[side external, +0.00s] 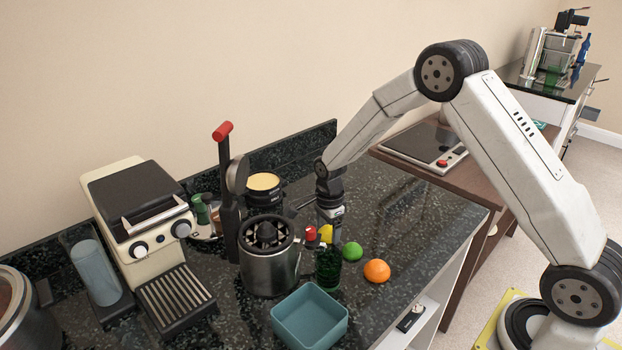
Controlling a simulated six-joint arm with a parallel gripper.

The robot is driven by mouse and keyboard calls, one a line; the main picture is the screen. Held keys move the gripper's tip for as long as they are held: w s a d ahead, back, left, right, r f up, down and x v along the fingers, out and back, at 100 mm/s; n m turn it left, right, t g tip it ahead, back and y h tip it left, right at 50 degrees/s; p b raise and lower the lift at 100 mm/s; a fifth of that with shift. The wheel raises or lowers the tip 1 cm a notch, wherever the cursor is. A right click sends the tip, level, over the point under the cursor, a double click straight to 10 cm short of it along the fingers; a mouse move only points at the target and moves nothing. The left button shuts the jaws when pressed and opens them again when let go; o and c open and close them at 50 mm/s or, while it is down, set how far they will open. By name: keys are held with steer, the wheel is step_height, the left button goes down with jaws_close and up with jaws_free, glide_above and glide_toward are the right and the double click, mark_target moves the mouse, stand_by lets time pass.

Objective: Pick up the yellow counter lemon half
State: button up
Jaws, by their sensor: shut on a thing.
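The yellow lemon half (326,234) shows as a small yellow patch right below my gripper (329,222), behind the dark green glass. My gripper points down over the dark speckled counter and is shut on the lemon half. The fingertips are small and partly hidden, so the exact contact does not show. I cannot tell whether the lemon half rests on the counter or is clear of it.
A dark green glass (328,270), green lime (352,251), orange (377,271) and small red object (311,234) crowd around my gripper. A teal square bowl (309,312) stands in front. A metal juicer (268,255) and espresso machine (140,230) stand left. The counter's right side is clear.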

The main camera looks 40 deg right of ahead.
mark_target(329, 228)
steer(key=shift+r, duration=0.15)
steer(key=shift+r, duration=0.35)
step_height(329, 228, up, 3)
steer(key=shift+s+f, duration=0.15)
steer(key=shift+f, duration=0.05)
steer(key=s+a+r, duration=0.1)
steer(key=s+r, duration=0.8)
steer(key=s, duration=0.4)
steer(key=shift+s+r, duration=0.2)
steer(key=shift+s, duration=0.15)
